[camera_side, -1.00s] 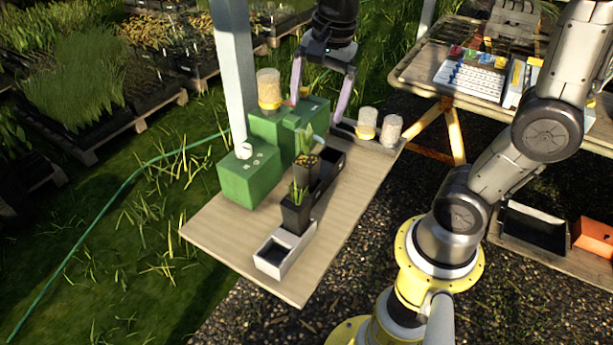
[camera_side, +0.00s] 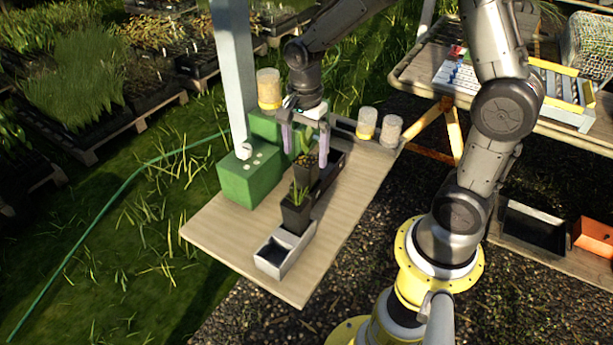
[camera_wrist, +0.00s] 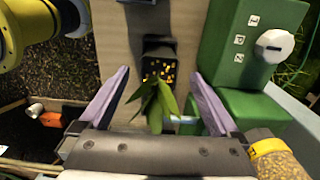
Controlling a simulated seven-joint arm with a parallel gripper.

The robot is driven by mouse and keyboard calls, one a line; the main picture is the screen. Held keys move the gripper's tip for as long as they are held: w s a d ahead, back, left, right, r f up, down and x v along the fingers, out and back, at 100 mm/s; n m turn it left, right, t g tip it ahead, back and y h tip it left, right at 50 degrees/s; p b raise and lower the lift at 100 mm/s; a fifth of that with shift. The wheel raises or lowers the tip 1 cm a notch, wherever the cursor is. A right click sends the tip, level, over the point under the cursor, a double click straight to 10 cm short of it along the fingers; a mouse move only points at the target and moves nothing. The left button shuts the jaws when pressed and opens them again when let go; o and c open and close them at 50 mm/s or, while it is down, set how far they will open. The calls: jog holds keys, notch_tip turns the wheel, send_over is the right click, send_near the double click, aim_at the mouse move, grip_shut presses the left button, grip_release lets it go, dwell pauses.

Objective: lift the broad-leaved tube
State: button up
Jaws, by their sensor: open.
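The broad-leaved tube is a dark square pot (camera_side: 307,172) with a plant in it, standing in the row on the wooden board. In the wrist view its broad green leaves (camera_wrist: 157,103) and the orange-flecked soil (camera_wrist: 160,70) show between the jaws. My gripper (camera_side: 304,160) is open above and around it, one finger on each side, with gaps to both fingers. A second dark tube with narrow leaves (camera_side: 296,211) stands nearer in the same row. My gripper also shows in the wrist view (camera_wrist: 162,90).
A green machine (camera_side: 247,178) with a white knob stands close on the left of the row. Jars with yellow bands (camera_side: 367,123) stand at the back. An empty grey holder (camera_side: 285,255) is at the front.

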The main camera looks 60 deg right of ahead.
aim_at(306, 160)
jog(key=shift+d+f, duration=0.2)
jog(key=shift+f, duration=2.4)
grip_shut()
